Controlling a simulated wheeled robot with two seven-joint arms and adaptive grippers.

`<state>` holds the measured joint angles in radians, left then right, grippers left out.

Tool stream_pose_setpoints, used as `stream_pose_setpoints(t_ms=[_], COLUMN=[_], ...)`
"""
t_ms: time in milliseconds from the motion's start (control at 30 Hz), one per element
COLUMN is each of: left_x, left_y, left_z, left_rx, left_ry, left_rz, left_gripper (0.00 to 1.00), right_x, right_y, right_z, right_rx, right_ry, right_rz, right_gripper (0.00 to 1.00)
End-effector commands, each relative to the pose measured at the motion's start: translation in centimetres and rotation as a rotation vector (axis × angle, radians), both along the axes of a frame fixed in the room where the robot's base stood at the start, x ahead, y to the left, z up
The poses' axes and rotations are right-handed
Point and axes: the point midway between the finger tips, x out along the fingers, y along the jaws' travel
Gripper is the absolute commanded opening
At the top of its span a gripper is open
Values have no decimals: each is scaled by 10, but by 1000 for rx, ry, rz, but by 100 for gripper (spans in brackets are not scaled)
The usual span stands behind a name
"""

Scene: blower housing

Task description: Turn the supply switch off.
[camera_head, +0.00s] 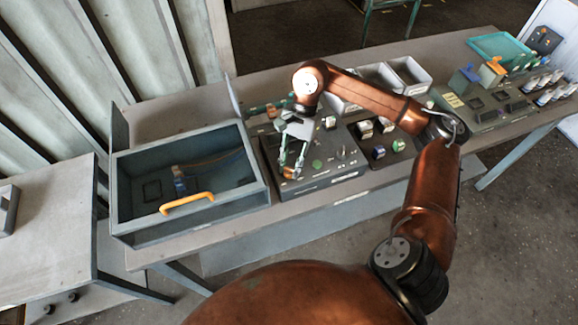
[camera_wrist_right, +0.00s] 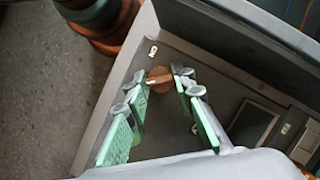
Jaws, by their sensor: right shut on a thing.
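A brown-orange rotary knob, likely the supply switch (camera_wrist_right: 160,79), sits near the corner of a dark grey control panel (camera_head: 320,180). It also shows small in the head view (camera_head: 289,174) at the panel's front left. My right gripper (camera_head: 292,168) reaches down to it from above. In the right wrist view its green-padded fingers (camera_wrist_right: 159,76) stand on either side of the knob, shut on it. A pale mark shows on the knob, but I cannot tell its setting for certain. My left gripper is not in view.
A dark open box (camera_head: 240,199) with a yellow handle (camera_head: 188,203) stands left of the panel. A green button (camera_head: 317,164) and other controls are close to my gripper. Grey bins (camera_head: 408,75) stand behind. Blocks and bottles fill the bench's right end.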

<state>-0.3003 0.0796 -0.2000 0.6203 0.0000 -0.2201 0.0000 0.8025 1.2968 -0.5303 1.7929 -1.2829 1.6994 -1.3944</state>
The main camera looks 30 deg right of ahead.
Motion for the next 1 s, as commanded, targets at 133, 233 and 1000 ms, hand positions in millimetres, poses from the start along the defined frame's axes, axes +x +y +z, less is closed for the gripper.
stream_pose_setpoints(t_ms=[133, 233, 1000], left_x=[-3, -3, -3], left_y=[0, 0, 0], left_z=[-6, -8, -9], left_rx=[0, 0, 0], left_ry=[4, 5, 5], left_rz=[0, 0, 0], left_gripper=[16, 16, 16], right_x=[1, 1, 0], right_y=[0, 0, 0], right_z=[-2, -2, -1], right_rx=[-2, -3, -2], right_ry=[0, 1, 1], right_rz=[49, 68, 83], right_gripper=[0, 0, 41])
